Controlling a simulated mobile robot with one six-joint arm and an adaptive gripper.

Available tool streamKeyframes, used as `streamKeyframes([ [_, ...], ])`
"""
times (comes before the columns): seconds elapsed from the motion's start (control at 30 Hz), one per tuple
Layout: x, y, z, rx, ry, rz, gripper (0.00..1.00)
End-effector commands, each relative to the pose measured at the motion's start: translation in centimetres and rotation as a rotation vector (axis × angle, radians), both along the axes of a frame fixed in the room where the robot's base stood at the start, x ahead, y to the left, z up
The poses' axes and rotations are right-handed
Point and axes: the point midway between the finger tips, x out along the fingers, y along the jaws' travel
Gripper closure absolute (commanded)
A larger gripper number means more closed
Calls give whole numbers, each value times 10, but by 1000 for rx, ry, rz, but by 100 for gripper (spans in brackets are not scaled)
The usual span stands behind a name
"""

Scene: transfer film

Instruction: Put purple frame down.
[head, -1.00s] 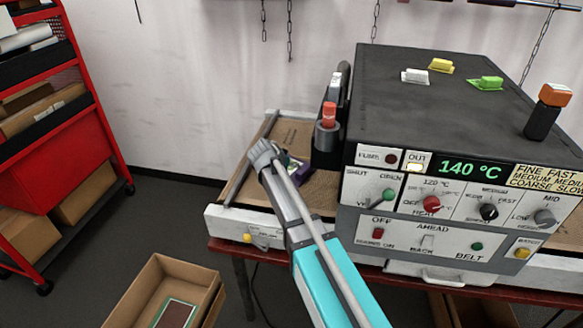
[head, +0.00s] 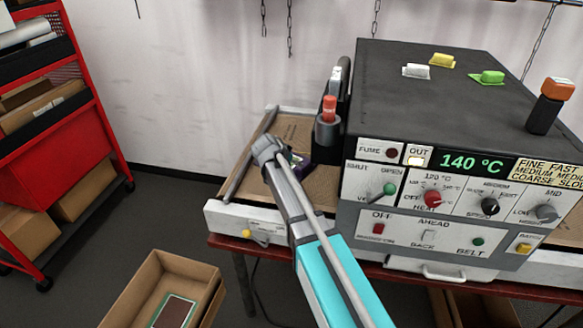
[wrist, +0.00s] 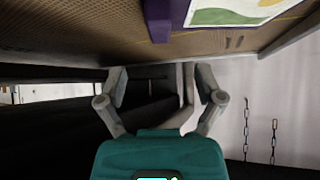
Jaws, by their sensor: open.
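The purple frame (head: 299,163) lies on the brown mesh belt (head: 236,187) left of the oven, partly hidden by my arm in the head view. In the wrist view, part of the purple frame (wrist: 158,18) shows at the top edge, with a white and green print beside it, resting on the mesh. My gripper (wrist: 165,82) is open, with nothing between its fingers. In the wrist view the frame is apart from the fingers. In the head view my gripper (head: 265,146) is over the belt, just left of the frame.
The dark oven (head: 440,110) stands right of the belt. A black holder with a red-topped bottle (head: 329,125) is close to the frame. A cardboard box (head: 165,290) with a green-edged frame is on the floor. A red rack (head: 70,150) stands left.

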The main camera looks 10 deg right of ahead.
Motion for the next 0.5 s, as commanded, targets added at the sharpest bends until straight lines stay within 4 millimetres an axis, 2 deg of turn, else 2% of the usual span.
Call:
streamKeyframes([
  [0.1, 8, -6, -14, 0, 0, 0, 14],
  [0.5, 31, -25, -42, -1, 0, 1, 14],
])
